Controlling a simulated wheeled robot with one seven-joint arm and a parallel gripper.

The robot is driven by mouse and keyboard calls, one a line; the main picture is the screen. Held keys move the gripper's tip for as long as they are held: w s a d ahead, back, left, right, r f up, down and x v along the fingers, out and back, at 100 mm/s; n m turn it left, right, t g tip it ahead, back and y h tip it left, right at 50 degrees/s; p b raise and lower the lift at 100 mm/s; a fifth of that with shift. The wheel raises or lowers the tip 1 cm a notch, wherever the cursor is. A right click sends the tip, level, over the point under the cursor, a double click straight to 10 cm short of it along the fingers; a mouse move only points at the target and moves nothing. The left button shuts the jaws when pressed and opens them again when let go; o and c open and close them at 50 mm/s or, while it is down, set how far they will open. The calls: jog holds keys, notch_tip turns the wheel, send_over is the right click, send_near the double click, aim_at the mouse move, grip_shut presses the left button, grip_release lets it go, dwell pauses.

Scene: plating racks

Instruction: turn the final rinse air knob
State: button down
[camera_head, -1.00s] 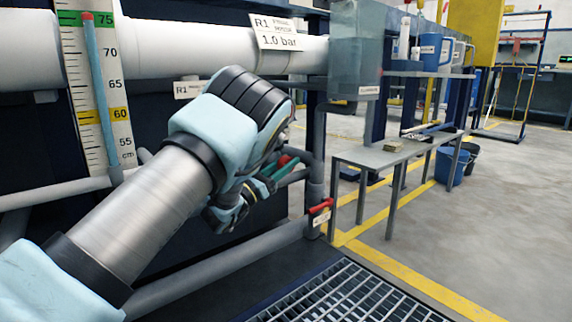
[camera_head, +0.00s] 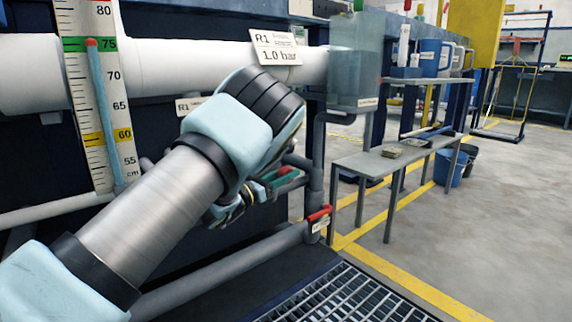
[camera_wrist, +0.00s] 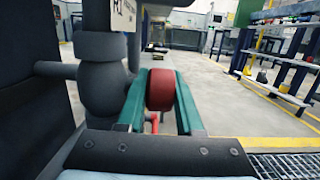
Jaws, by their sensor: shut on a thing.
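The knob (camera_wrist: 160,89) is a red, rounded piece in the middle of the wrist view. It sits between the two teal fingers of my gripper (camera_wrist: 161,80), which are shut on it from left and right. In the head view my gripper (camera_head: 284,179) is low beside the grey pipework, past my wrist, which hides much of it. Only a small bit of red shows by the teal fingers there, and the knob's turn angle cannot be read. A sign reading "R1" and "1.0 bar" (camera_head: 276,47) hangs on the white pipe above.
A red-handled valve (camera_head: 318,214) is on the pipe at the lower right. A level scale (camera_head: 100,90) stands at the left. A grey bench (camera_head: 375,160) and floor grating (camera_head: 350,300) lie to the right. Open floor is beyond.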

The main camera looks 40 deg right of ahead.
jog(key=shift+f+y, duration=0.1)
jog(key=shift+y, duration=0.2)
jog(key=c, duration=0.8)
grip_release()
jog(key=shift+c, duration=0.2)
jog(key=a+f+p, duration=0.1)
jog(key=a+p, duration=0.2)
jog(key=a, duration=0.7)
jog(key=shift+w+a, duration=0.3)
jog(key=shift+a, duration=0.05)
jog(key=shift+f, duration=0.1)
